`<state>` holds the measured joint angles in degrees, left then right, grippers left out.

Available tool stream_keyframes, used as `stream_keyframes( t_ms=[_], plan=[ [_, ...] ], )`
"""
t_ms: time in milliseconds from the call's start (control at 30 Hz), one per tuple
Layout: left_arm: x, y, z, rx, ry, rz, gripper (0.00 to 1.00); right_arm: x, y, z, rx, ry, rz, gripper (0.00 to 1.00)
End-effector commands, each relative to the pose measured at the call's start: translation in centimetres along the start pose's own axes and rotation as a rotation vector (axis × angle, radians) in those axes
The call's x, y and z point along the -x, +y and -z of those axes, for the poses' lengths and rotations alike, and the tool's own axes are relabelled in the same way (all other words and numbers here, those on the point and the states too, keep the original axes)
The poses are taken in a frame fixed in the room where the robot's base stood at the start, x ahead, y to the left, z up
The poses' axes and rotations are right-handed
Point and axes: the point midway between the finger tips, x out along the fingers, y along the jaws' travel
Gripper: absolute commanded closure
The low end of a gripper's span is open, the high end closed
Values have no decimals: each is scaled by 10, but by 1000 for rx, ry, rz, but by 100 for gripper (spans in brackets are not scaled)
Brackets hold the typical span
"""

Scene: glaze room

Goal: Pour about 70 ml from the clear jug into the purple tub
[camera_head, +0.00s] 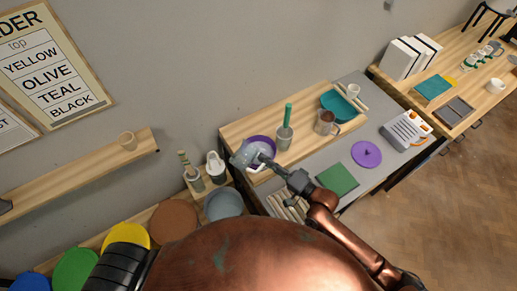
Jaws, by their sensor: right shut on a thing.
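The purple tub (262,142) stands on the wooden board at the left end of the grey-topped bench, partly hidden behind the jug and my gripper. My right gripper (263,159) is shut on the clear jug (242,158). The jug looks tilted and is held in front of the tub, overlapping its left side in this view. I cannot tell how much liquid the jug holds, whether any is flowing, or what is in the tub. My left gripper is not in view.
A grey pot with a green-handled tool (284,136), a mug (325,122) and a teal pan (338,105) stand right of the tub. A green mat (337,179), purple disc (366,154) and grey device (406,131) lie nearer. A grey bowl (223,203) is at left.

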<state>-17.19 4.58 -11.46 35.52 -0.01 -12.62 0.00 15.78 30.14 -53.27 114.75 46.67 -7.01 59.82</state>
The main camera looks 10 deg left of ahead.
Motion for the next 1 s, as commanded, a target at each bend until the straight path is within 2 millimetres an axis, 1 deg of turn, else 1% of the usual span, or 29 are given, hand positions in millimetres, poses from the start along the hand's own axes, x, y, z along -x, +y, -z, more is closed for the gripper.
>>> stream_keyframes(
  t_ms=[1000],
  plan=[
    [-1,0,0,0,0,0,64,0,0,10,-75,1,3,100]
  ],
)
